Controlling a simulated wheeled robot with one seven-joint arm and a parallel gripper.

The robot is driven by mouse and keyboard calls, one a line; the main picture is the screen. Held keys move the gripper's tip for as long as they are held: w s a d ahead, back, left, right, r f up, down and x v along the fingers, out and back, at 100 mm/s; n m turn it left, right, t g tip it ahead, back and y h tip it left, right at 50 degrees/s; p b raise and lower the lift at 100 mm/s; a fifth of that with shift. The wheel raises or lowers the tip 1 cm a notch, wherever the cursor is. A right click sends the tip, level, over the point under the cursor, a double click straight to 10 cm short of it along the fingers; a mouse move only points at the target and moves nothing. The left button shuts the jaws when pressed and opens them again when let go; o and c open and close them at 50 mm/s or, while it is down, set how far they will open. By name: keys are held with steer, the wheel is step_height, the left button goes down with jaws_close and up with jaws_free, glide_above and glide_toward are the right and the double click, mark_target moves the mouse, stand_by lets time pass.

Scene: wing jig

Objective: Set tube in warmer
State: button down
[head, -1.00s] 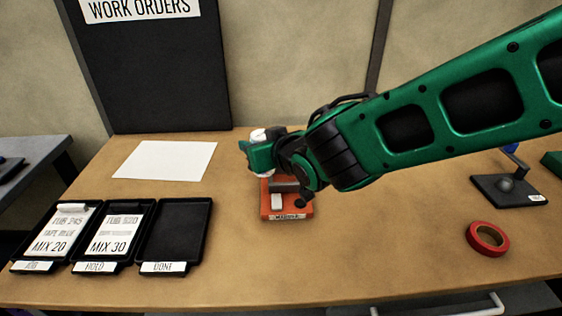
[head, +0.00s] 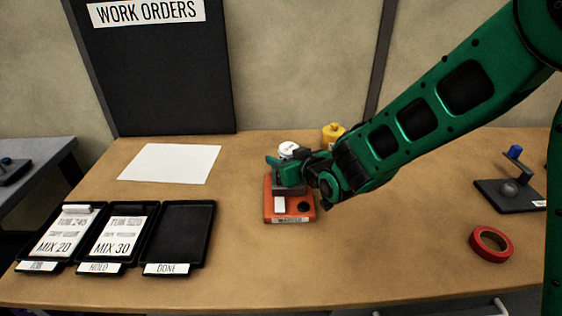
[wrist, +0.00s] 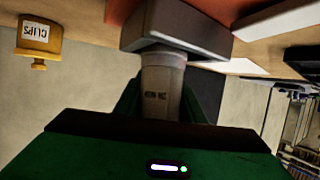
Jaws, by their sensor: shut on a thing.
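My gripper (head: 284,170) is shut on a pale tube (wrist: 162,95), with one green finger on each side of it in the wrist view. The tube's white top (head: 288,149) shows above the gripper in the head view. The warmer (head: 291,218) is an orange box with a grey block (wrist: 185,32) on it, a white patch and a dark round knob. The wrist view is upside down, and there the tube's lower end meets the grey block. I cannot tell how deep it sits. The gripper hides most of the tube in the head view.
A yellow clips container (head: 333,133) stands behind my arm. Labelled trays (head: 178,238) are at the left, with a white sheet (head: 170,163) behind them. A red tape roll (head: 490,244) and a dark stand (head: 510,196) are at the right. The bench front is clear.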

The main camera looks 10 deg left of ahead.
steer(key=c, duration=1.3)
jaws_free()
steer(key=shift+s+f+g, duration=0.25)
steer(key=shift+f+g, duration=0.05)
steer(key=shift+f, duration=0.5)
steer(key=shift+o, duration=0.6)
steer(key=shift+w+r, duration=0.1)
steer(key=shift+r, duration=0.15)
